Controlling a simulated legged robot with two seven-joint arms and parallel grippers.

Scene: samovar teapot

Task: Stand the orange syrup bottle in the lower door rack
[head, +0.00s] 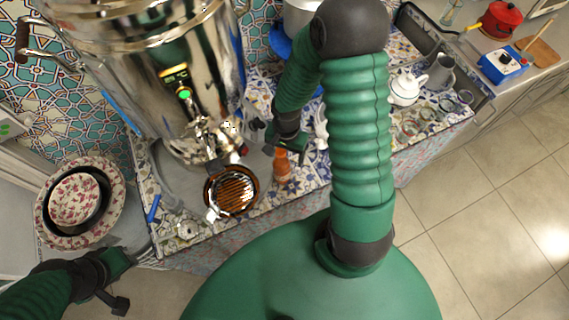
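The orange syrup bottle (283,166) stands on the patterned counter, right of a round brown grate. My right gripper (286,148) is directly above it, with its fingers spread around or just over the bottle's top. I cannot tell whether they touch it. My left gripper (132,281) is low at the left, its fingers apart and empty, away from the bottle. I cannot make out a lower door rack in this view.
A large shiny samovar (165,75) stands behind the brown grate (231,190). Stacked floral bowls (80,203) are at the left. A white teapot (405,88), a grey pitcher (440,72) and glass cups are at the right. The tiled floor (490,190) is clear.

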